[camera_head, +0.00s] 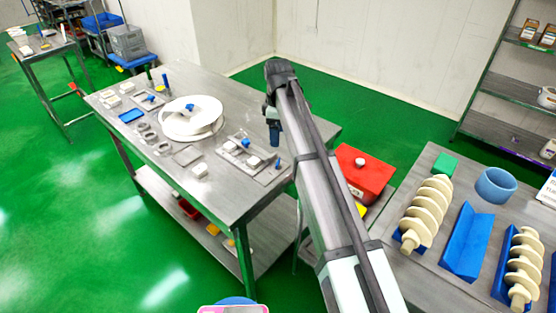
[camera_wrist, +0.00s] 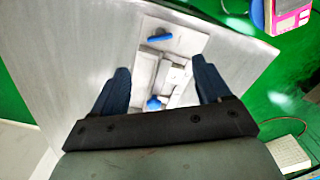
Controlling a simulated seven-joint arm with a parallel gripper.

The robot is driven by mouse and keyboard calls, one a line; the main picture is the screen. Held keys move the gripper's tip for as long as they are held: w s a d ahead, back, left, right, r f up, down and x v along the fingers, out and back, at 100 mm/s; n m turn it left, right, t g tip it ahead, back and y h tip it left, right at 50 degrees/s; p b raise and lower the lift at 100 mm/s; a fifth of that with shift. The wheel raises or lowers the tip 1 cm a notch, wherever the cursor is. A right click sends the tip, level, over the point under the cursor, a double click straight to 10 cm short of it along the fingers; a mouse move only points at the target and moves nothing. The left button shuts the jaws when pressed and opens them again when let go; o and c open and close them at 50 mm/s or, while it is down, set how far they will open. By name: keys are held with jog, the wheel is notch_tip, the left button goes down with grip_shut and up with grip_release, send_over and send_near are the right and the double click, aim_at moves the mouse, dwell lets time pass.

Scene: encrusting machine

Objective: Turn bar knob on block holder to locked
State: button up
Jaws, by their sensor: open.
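The block holder is a pale grey plate with light blocks (camera_head: 233,148) on the right part of the steel table. In the wrist view the block holder (camera_wrist: 190,45) lies below my gripper. An elongated blue bar knob (camera_wrist: 160,39) sits near its far end, slightly tilted in the picture; in the head view it looks like a small blue piece (camera_head: 277,163). A rounder blue knob (camera_wrist: 153,103) sits between the blocks, partly hidden by my gripper's body. My gripper (camera_wrist: 160,68) is open and empty, its blue fingers either side of the holder, apart from it. In the head view my gripper (camera_head: 274,138) hangs above the table's right side.
A white round dish (camera_head: 190,120) and small parts share the steel table (camera_head: 215,190). A red box (camera_head: 362,175) stands right of my arm. Another table with cream screws (camera_head: 428,210) and a blue trough (camera_head: 467,243) is at right. A pink-edged device (camera_wrist: 290,18) shows in the wrist view.

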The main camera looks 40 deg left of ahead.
notch_tip(320, 180, down, 12)
jog(key=shift+f, duration=0.15)
dwell(0.3)
jog(key=shift+c, duration=0.4)
jog(key=c, duration=1)
jog(key=shift+o, duration=0.2)
jog(key=shift+m, duration=2.8)
jog(key=o, duration=1)
jog(key=shift+o, duration=0.2)
notch_tip(320, 180, up, 14)
